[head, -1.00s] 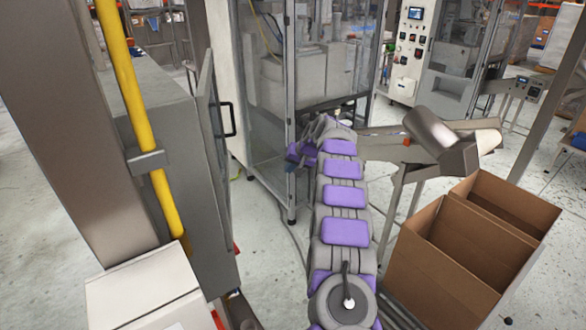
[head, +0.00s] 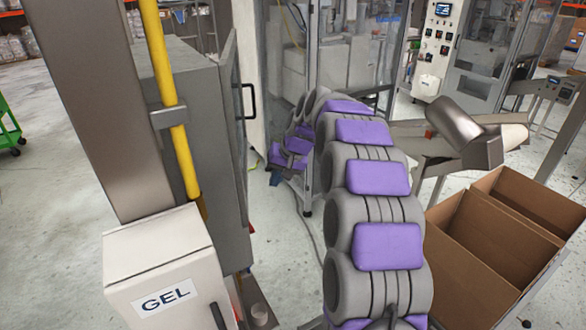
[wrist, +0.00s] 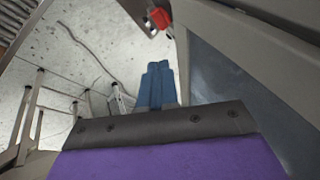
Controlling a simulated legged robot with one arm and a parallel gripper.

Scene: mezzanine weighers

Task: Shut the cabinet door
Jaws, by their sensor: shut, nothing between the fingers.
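A grey cabinet (head: 190,110) stands at the left in the head view. Its narrow framed door (head: 231,110), with a dark glazed panel and a black handle (head: 250,100), shows nearly edge-on and appears to stand partly open. My gripper (head: 273,164) is low, to the right of the door, with a gap between them in the picture. In the wrist view, the blue fingers (wrist: 158,84) are together and empty above the floor. A grey-framed panel (wrist: 230,80), probably the door, rises close on their right; contact does not show.
A white box marked GEL (head: 165,265) and a yellow pole (head: 165,90) stand in front of the cabinet. A glazed machine frame (head: 313,60) is behind my arm. A conveyor (head: 470,140) and brown cartons (head: 480,240) are at right. Floor beside the gripper is narrow.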

